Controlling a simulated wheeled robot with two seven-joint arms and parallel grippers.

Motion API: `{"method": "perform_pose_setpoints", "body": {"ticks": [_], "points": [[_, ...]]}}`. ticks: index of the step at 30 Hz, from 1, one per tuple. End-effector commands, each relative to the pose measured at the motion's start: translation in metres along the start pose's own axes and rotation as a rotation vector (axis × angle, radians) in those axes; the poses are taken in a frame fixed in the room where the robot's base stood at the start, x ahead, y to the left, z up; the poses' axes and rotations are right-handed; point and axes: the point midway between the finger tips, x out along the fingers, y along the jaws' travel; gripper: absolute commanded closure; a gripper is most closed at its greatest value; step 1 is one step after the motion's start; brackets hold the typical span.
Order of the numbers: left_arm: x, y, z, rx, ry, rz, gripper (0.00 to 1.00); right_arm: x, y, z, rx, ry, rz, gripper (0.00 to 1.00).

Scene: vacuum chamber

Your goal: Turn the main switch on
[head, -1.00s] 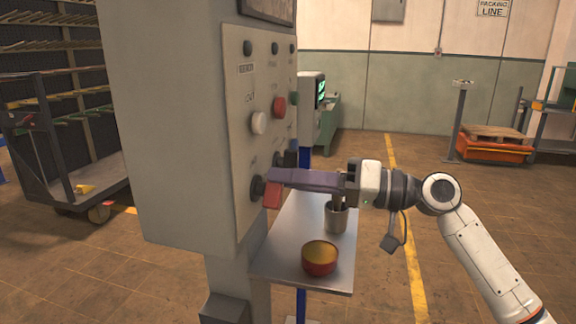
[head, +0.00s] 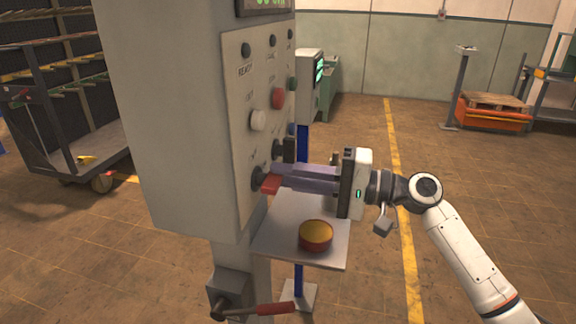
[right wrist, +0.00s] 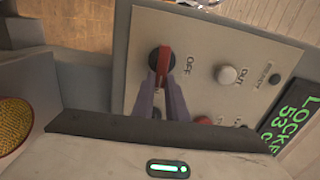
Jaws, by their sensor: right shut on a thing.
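The main switch is a black rotary knob with a red handle (head: 269,185), low on the grey control cabinet's front panel (head: 240,120). My right gripper (head: 281,180) reaches in from the right, its two purple-grey fingers shut on the red handle. In the right wrist view the red handle (right wrist: 163,64) lies across the black knob, beside the label OFF, with the fingertips (right wrist: 160,92) at its near end. The handle lies about sideways on the panel. A display (head: 266,4) above the panel is lit with green text. My left gripper is not in view.
A shelf (head: 280,247) under the panel carries a red bowl (head: 316,237), yellow inside. A white button (head: 258,120) and a red button (head: 278,98) are above the switch. A red-handled lever (head: 265,309) sticks out below. Open floor lies to the right.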

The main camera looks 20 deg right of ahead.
Motion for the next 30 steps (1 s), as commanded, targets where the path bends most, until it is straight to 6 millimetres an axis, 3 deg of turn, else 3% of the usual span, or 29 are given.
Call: {"method": "perform_pose_setpoints", "body": {"ticks": [20, 21, 24, 30], "points": [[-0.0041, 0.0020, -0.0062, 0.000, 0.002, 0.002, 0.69, 0.0000, 0.0017, -0.0002, 0.066, 0.000, -0.001, 1.00], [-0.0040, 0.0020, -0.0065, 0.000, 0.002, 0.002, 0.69, 0.0000, 0.0017, -0.0002, 0.066, 0.000, -0.001, 0.84], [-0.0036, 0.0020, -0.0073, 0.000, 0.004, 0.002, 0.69, 0.0000, 0.0017, -0.0001, 0.065, 0.000, -0.001, 0.69], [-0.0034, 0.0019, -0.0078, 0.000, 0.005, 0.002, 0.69, 0.0001, 0.0017, -0.0001, 0.064, 0.000, 0.000, 0.69]]}}
